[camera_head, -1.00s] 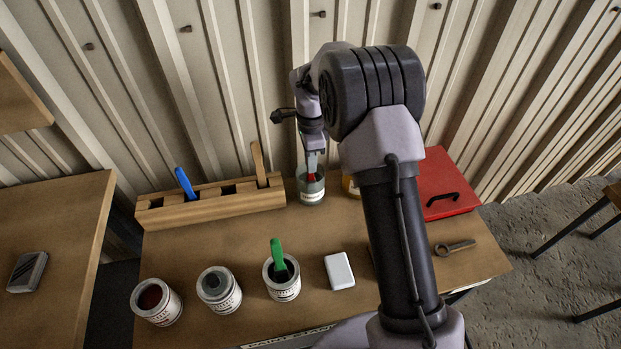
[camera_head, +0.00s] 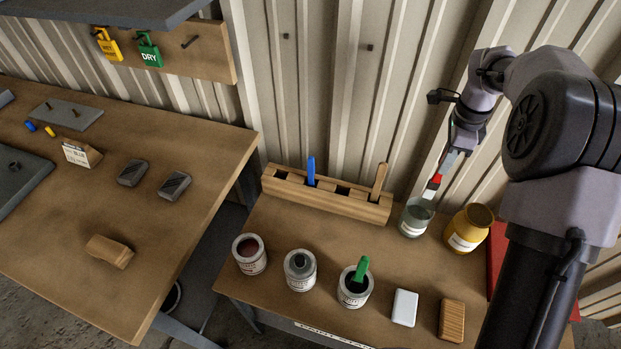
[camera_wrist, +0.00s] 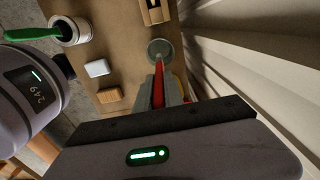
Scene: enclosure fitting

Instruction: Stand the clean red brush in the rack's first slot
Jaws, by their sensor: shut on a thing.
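My gripper (camera_head: 452,158) is shut on the red brush (camera_head: 435,183), which it holds tilted, handle up, over the glass jar (camera_head: 414,222). The brush's lower end is at the jar's mouth; I cannot tell whether its tip is still inside. In the wrist view the red brush (camera_wrist: 158,88) lies between the fingers, with the jar (camera_wrist: 160,46) beyond. The wooden rack (camera_head: 335,203) stands at the back of the table, left of the jar. Its leftmost slot (camera_head: 282,173) looks empty. A blue brush (camera_head: 311,170) and a wooden-handled brush (camera_head: 379,180) stand in other slots.
Several paint cans (camera_head: 249,255) stand in front of the rack, one with a green brush (camera_head: 361,268). A yellow jar (camera_head: 467,230) stands right of the glass jar. A white block (camera_head: 404,308) and a ribbed wooden block (camera_head: 451,320) lie in front. A second table (camera_head: 190,240) is left.

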